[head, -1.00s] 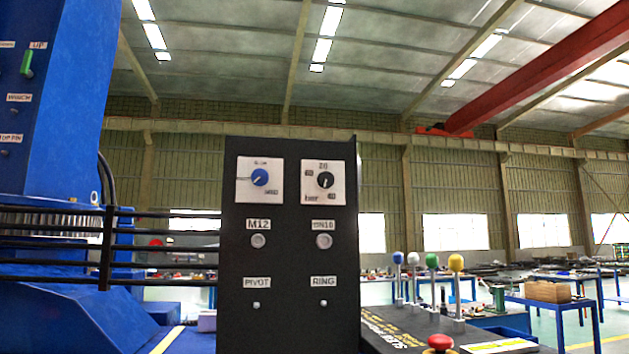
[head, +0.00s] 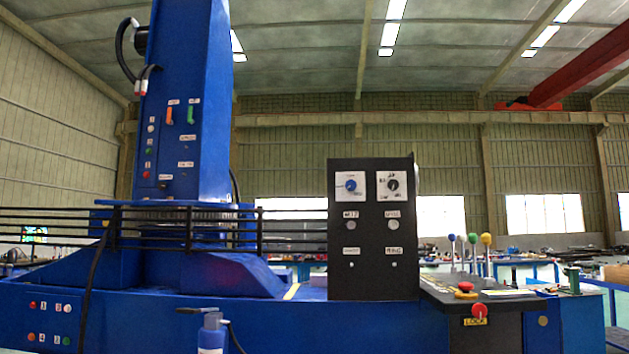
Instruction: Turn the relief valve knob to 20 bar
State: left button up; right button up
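The black control panel (head: 372,275) stands upright right of centre in the head view. At its top right is a white plate with a black knob (head: 392,184) and small scale marks around it; the numbers are too small to read now. To its left is a second white plate with a blue knob (head: 351,185). Which way the black knob's pointer faces is hard to tell at this size. Neither of my grippers is in view, and nothing touches the knobs.
A blue crane column (head: 190,110) rises on the left behind black railings (head: 90,228). Right of the panel are levers with coloured balls (head: 486,239) and a red mushroom button (head: 465,287). A blue bottle-like object (head: 212,335) stands at the front.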

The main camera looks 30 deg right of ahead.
aim_at(392, 183)
jog(key=z, duration=0.1)
jog(key=i, duration=1.6)
jog(key=z, duration=0.6)
